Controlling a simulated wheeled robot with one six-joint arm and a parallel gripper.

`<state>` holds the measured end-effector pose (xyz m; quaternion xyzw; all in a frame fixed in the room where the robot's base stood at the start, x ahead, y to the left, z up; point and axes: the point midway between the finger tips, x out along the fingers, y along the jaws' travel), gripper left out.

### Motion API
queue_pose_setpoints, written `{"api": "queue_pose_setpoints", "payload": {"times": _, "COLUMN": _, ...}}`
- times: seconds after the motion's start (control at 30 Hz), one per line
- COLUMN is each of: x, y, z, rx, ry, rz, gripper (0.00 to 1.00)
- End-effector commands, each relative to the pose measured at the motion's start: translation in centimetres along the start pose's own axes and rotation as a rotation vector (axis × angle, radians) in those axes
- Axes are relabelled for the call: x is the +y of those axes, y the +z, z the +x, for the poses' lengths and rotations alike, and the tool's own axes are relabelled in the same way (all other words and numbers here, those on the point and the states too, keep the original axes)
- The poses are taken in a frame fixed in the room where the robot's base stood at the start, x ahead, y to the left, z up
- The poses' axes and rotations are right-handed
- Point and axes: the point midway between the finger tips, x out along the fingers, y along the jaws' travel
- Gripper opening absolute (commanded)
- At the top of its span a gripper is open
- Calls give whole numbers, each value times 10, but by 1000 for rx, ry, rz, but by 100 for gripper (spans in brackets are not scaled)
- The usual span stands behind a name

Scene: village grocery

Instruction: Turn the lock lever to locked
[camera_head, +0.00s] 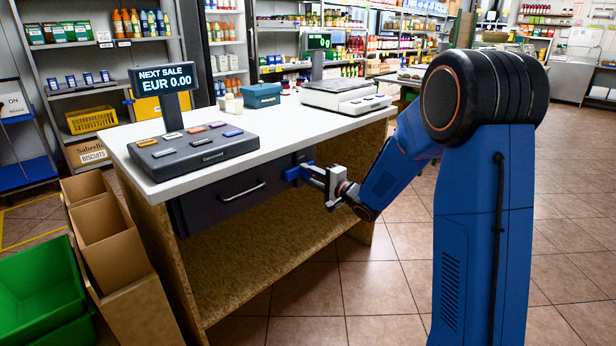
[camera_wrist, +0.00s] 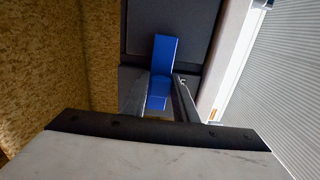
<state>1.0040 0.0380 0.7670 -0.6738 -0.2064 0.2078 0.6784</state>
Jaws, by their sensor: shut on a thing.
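The blue lock lever (camera_head: 292,173) is on the dark drawer unit (camera_head: 220,203) under the counter, right of the drawer's handle. In the wrist view the blue lever (camera_wrist: 165,52) shows as a bar running up the picture against the dark front. My gripper (camera_head: 312,174) is at the lever, and in the wrist view its two fingers (camera_wrist: 159,98) are on either side of the lever's lower part, shut on it. The fingers hide part of the lever. I cannot read any lock marking.
The drawer's metal handle (camera_head: 243,191) sticks out left of the lever. The white counter top (camera_head: 270,127) overhangs above, with a cash register (camera_head: 193,149) and a scale (camera_head: 343,96) on it. Cardboard boxes (camera_head: 130,280) and a green crate (camera_head: 42,290) stand at the left. The tiled floor (camera_head: 330,290) in front is clear.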

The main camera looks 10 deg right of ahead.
Motion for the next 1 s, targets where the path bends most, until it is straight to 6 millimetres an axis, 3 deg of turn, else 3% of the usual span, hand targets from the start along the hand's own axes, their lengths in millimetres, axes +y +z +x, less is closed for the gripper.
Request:
{"api": "queue_pose_setpoints", "payload": {"times": 0.43, "x": 0, "y": -1, "z": 0, "rx": 3, "ry": 1, "rz": 11, "gripper": 0}}
{"api": "queue_pose_setpoints", "payload": {"times": 0.47, "x": 0, "y": -1, "z": -1, "rx": 3, "ry": 1, "rz": 10, "gripper": 33}}
{"api": "queue_pose_setpoints", "payload": {"times": 0.5, "x": 0, "y": -1, "z": 0, "rx": 2, "ry": 1, "rz": 10, "gripper": 41}}
{"api": "queue_pose_setpoints", "payload": {"times": 0.83, "x": 0, "y": -1, "z": -2, "rx": 1, "ry": 0, "rz": 9, "gripper": 41}}
{"api": "queue_pose_setpoints", "payload": {"times": 1.0, "x": -1, "y": -1, "z": -18, "rx": 2, "ry": 0, "rz": 9, "gripper": 41}}
